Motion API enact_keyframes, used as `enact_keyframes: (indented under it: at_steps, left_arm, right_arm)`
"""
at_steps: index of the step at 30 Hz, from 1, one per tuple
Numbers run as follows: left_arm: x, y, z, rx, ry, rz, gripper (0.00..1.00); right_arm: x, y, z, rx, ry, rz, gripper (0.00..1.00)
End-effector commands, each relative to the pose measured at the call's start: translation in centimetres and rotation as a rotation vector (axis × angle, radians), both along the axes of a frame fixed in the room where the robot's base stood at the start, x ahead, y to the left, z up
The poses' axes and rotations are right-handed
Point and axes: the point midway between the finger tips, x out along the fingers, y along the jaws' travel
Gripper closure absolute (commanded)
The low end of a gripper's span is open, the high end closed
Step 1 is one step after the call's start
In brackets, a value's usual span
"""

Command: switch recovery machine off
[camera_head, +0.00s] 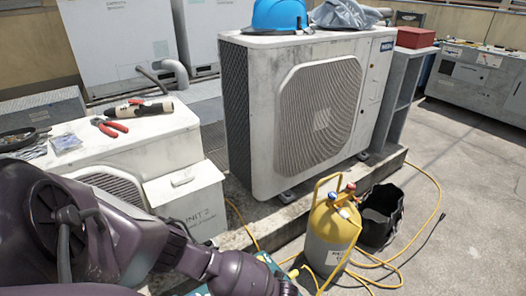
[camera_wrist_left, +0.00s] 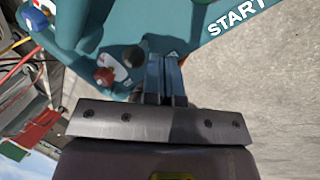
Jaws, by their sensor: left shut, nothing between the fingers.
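The recovery machine (camera_wrist_left: 110,22) is a teal housing close in front of my left gripper in the left wrist view, with a white START label (camera_wrist_left: 238,15) on it. A small red part on a white plate (camera_wrist_left: 103,76) sits left of the fingers, and a dark round part (camera_wrist_left: 133,57) is nearer to them. I cannot tell which is the power switch or its position. My left gripper (camera_wrist_left: 163,62) is shut and empty, its fingertips at or just over the teal housing; contact is unclear. In the head view my left arm hides most of the machine.
A yellow-grey cylinder (camera_head: 331,236) with hoses stands right of my left arm, beside a black bucket (camera_head: 381,217). A large condenser (camera_head: 308,118) stands behind on a kerb. Pliers (camera_head: 108,127) lie on the low unit at left. Open floor (camera_head: 465,210) is at right.

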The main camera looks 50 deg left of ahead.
Motion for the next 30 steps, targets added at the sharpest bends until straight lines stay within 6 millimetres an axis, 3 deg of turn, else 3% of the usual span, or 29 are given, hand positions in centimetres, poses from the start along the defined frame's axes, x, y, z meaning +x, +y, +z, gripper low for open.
enact_keyframes:
  at_steps: [30]
  left_arm:
    - [-1.0, 0.0, 0.8, -0.013, -0.166, 0.0, 1.0]
  right_arm:
    - [-0.2, -0.4, 0.5, 0.017, 0.01, -0.02, 0.4]
